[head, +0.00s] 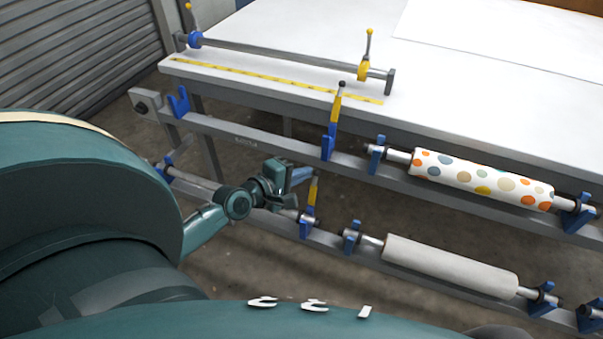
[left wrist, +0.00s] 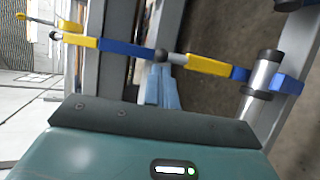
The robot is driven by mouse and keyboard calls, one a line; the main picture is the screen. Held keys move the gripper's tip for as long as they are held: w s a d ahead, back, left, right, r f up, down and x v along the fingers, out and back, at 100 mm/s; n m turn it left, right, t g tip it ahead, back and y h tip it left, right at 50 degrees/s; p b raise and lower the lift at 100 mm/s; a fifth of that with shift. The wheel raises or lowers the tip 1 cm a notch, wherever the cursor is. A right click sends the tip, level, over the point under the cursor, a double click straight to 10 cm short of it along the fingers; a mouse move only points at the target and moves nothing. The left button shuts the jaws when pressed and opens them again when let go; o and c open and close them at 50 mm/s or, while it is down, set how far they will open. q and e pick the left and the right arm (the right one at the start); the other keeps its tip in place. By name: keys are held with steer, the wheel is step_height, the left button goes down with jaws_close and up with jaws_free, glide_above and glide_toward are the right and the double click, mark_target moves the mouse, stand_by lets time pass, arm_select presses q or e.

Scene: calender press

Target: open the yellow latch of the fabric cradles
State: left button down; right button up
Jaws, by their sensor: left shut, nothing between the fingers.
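The lower fabric cradle has an upright yellow latch (head: 313,190) on a blue bracket (head: 306,228) that holds a metal shaft end. In the left wrist view this latch (left wrist: 210,66) has a grey rod and dark knob, and the shaft (left wrist: 262,75) lies in the blue bracket. My left gripper (head: 304,174) is shut and empty beside the top of this latch. Its light-blue fingers (left wrist: 160,88) appear close to the knob; contact cannot be told. The upper cradle's yellow latch (head: 336,106) stands upright on its blue bracket (head: 328,146). My right gripper is not in view.
A white table (head: 290,40) with a clamp bar (head: 280,55) stands behind the rails. A dotted fabric roll (head: 480,180) lies on the upper rail, a plain white roll (head: 450,266) on the lower. The upper rail's left blue bracket (head: 179,101) is empty.

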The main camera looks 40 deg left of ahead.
arm_select(q)
steer(key=shift+d+r, duration=0.1)
steer(key=shift+d, duration=0.05)
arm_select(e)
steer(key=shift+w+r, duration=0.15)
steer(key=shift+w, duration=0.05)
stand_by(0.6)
